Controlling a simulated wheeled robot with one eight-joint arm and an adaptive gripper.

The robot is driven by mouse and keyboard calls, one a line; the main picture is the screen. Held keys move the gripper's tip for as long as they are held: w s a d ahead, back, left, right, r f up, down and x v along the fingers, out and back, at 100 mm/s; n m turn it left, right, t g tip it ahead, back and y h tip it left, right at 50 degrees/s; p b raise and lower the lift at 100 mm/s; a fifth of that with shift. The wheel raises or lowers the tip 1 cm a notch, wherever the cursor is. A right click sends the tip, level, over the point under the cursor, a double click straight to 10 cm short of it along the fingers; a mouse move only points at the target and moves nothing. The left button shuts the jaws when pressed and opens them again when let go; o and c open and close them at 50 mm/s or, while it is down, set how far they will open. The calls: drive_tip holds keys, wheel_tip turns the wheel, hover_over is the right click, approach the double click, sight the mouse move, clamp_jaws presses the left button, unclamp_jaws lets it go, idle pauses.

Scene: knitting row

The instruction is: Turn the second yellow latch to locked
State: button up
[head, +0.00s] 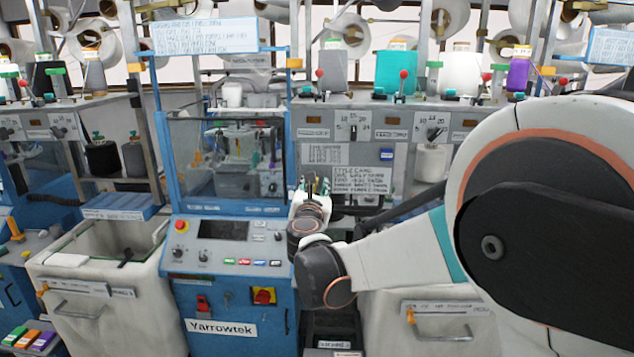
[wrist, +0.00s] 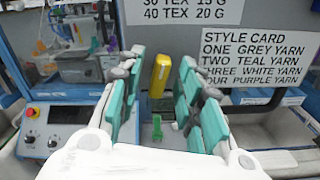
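My gripper (wrist: 160,88) is open, its teal-padded fingers spread to either side of a yellow upright piece (wrist: 159,75) in the wrist view. This piece looks like a latch handle and stands roughly upright; I cannot tell whether the fingers touch it. A small green part (wrist: 157,130) shows below it. In the head view my gripper (head: 315,186) is in front of the grey machine panel, right of the blue Yarrowtek cabinet, and hides the yellow piece. Which latch counts as second, and its locked side, cannot be read.
A style card (wrist: 262,55) is on the panel right of my gripper. The blue control cabinet (head: 232,290) stands to the left. Yarn cones (head: 396,73) line the shelf above.

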drive_tip(key=shift+w, duration=0.15)
drive_tip(key=shift+c, duration=0.5)
clamp_jaws()
